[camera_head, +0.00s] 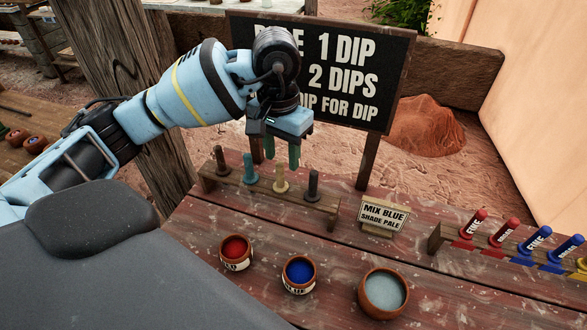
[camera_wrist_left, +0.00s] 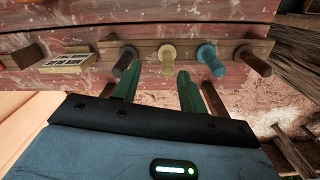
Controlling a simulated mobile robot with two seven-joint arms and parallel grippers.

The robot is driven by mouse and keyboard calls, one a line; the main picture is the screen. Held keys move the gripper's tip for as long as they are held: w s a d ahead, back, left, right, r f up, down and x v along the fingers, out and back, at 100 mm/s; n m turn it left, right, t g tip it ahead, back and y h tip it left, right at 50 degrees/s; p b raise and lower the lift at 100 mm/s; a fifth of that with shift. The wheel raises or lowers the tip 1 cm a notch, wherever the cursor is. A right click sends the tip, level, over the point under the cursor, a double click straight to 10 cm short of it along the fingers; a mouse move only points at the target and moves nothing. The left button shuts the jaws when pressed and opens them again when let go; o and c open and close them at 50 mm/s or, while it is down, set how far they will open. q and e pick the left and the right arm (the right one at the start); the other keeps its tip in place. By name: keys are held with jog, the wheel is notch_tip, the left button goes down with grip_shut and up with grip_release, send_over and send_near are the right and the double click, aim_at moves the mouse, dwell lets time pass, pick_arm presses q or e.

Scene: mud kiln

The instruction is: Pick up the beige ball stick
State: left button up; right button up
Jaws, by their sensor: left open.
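The beige ball stick (camera_head: 280,180) stands upright in a low wooden rack, between a teal stick (camera_head: 248,169) and a dark grey stick (camera_head: 314,185). It also shows in the left wrist view (camera_wrist_left: 167,58), just beyond the gap between my fingertips. My left gripper (camera_head: 282,160) is over the back of the rack, green fingers pointing down. It is open and empty; in the left wrist view (camera_wrist_left: 158,75) the fingers are apart with nothing between them. My right gripper is not in view.
A brown stick (camera_head: 220,160) stands at the rack's left end. Pots of red (camera_head: 236,250), blue (camera_head: 299,272) and pale liquid (camera_head: 383,292) stand in front. A small sign (camera_head: 384,215) is right of the rack. A big black sign (camera_head: 345,75) stands close behind my gripper.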

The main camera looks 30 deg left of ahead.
aim_at(279, 164)
pick_arm(q)
jog(key=shift+a+f, duration=0.3)
jog(key=shift+f, duration=0.65)
jog(key=shift+w+a+f+p, duration=0.1)
jog(key=shift+f+p, duration=0.05)
jog(key=shift+f, duration=0.6)
jog(key=shift+w+a+f+p, duration=0.1)
jog(key=shift+w+a+f, duration=0.05)
jog(key=shift+f, duration=0.55)
jog(key=shift+w+a+f+p, duration=0.1)
jog(key=shift+f+p, duration=0.05)
jog(key=shift+f, duration=1.1)
grip_shut()
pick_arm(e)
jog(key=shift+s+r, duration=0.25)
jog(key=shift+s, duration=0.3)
pick_arm(q)
notch_tip(279, 164, up, 10)
jog(key=shift+r+b, duration=0.1)
jog(key=shift+b, duration=0.2)
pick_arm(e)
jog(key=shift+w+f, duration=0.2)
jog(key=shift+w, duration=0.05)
